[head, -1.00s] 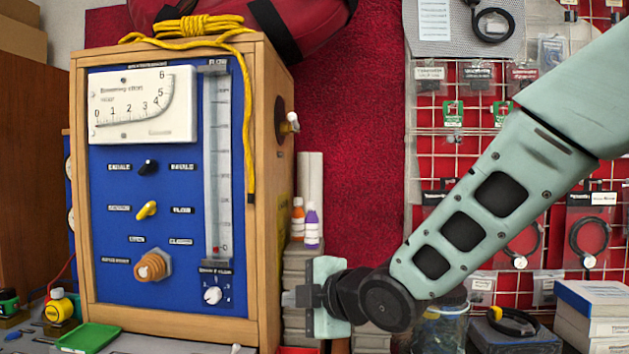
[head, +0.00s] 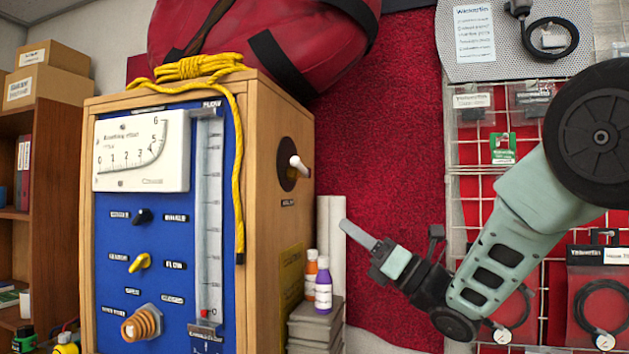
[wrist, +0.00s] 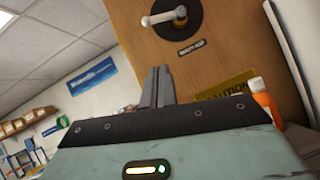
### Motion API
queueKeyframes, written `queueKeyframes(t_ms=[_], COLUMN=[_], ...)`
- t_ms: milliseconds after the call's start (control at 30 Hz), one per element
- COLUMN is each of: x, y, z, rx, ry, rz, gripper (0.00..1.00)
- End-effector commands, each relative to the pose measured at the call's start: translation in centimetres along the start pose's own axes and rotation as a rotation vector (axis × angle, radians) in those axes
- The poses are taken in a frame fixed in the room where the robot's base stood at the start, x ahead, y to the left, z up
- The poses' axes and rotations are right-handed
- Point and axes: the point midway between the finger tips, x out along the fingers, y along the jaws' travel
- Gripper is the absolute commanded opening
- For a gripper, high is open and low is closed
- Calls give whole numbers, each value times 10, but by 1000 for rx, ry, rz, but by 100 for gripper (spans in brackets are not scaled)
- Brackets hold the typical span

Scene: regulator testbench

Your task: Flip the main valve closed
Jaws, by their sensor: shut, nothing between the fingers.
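A wooden test box has a blue front panel (head: 160,220) with a black knob (head: 142,216), a yellow lever knob (head: 139,263) and a ribbed orange-brown fitting (head: 141,324). On its right side a white lever (head: 298,164) sits on a dark round plate and points to the right; the wrist view shows this lever (wrist: 163,17) at the top. The labels are too small to tell which is the main valve. My gripper (head: 358,233) is shut and empty, right of the box and below the white lever, apart from it. Its shut fingers also show in the wrist view (wrist: 156,86).
Orange and purple-labelled bottles (head: 322,283) stand on a grey stack (head: 315,325) beside the box's right side. Yellow rope (head: 200,67) and a red bag (head: 260,45) are on top. A pegboard grid with hung packs is at right. Space before the white lever looks free.

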Motion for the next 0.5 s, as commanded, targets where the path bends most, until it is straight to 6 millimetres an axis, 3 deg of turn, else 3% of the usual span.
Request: queueKeyframes(t_ms=[267,500], x=[2,33], y=[0,1], z=[0,3], rx=[2,4], ry=[1,2], rz=[-2,-1], gripper=[0,0])
